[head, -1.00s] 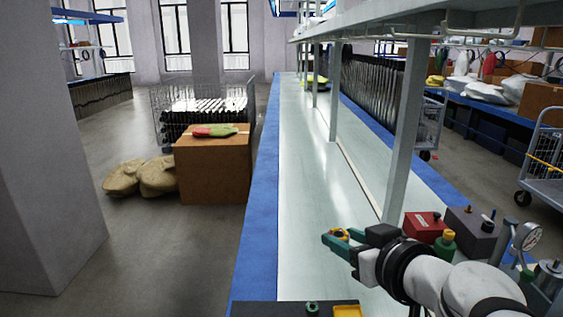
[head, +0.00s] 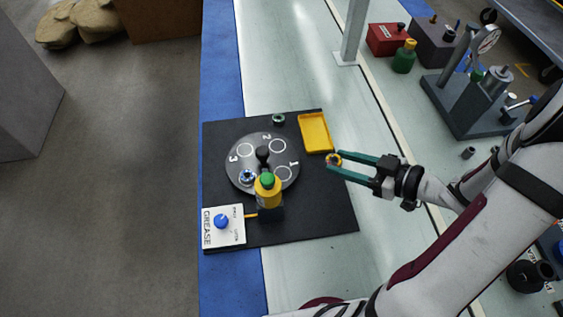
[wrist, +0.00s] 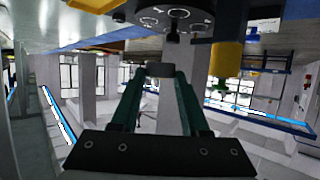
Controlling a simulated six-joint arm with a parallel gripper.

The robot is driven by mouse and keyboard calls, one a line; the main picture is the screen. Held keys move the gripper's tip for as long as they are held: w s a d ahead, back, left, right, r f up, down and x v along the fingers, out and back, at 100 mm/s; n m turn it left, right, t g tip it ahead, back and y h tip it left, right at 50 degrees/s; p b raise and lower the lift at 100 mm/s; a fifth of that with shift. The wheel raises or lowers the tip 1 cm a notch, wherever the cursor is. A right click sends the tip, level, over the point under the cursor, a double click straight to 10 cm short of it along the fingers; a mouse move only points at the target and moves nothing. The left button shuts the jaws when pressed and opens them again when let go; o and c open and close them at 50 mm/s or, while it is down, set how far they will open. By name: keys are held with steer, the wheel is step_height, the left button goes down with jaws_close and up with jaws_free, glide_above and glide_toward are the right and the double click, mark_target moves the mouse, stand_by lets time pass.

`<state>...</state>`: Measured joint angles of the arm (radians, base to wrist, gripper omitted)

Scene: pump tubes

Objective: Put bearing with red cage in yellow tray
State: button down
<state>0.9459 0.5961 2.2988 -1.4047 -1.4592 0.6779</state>
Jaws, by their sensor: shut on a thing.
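My gripper (head: 336,162) is shut on a small ring-shaped bearing (head: 334,157), held between the tips of its green fingers. In the wrist view, the bearing (wrist: 160,70) is a dark ring between the fingertips. The yellow tray (head: 303,133) lies on the black board (head: 325,205), at its far right, and looks empty. The gripper and bearing are just right of the tray's near end, at the board's right edge; their height is unclear.
A grey disc (head: 240,160) with numbered circles holds a bluish bearing (head: 247,177). A yellow bottle (head: 267,192) stands in front, beside a grease box (head: 223,226). A green-ringed part (head: 278,118) lies behind. A gauge press (head: 470,100) stands right.

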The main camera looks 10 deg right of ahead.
steer(key=shift+a, duration=0.1)
glide_above(290, 178)
step_height(290, 178, down, 7)
steer(key=shift+s+r, duration=0.1)
step_height(290, 178, down, 4)
steer(key=shift+r, duration=0.1)
steer(key=shift+c, duration=2)
jaws_free()
